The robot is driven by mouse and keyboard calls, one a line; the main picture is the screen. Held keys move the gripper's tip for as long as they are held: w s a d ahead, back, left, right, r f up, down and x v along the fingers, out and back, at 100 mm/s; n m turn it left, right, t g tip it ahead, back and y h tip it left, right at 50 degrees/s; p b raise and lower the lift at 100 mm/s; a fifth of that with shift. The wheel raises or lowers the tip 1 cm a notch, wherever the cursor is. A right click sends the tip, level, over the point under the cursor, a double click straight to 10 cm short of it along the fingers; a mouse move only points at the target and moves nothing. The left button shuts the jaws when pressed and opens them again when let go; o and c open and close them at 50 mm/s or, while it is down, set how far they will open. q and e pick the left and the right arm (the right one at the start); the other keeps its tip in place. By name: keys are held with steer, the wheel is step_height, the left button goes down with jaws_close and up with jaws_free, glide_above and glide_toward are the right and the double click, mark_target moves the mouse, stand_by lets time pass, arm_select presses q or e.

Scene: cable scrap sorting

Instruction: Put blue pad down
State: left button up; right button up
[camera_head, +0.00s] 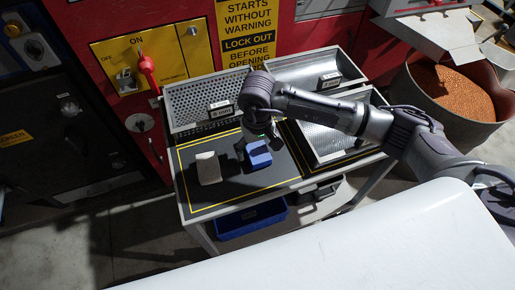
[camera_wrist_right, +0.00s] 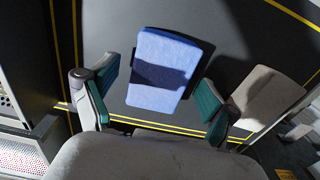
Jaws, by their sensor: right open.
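The blue pad (camera_head: 258,156) lies on the dark, yellow-lined mat (camera_head: 225,195) on the table, just below my right gripper (camera_head: 262,133). In the right wrist view the blue pad (camera_wrist_right: 160,50) sits between the open fingers of my right gripper (camera_wrist_right: 157,85). Gaps show on both sides of the pad, and a shadow crosses its face. In the head view my right wrist hides part of the fingers. My left gripper is not in view.
A light grey pad (camera_head: 208,168) lies to the left of the blue one, close by the right finger in the wrist view (camera_wrist_right: 265,98). A blue bin (camera_head: 250,217) is below. A tub of copper-coloured granules (camera_head: 452,95) stands at right.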

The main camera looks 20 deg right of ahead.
mark_target(258, 150)
step_height(258, 150, up, 11)
steer(key=b, duration=0.2)
steer(key=shift+r, duration=0.2)
stand_by(0.4)
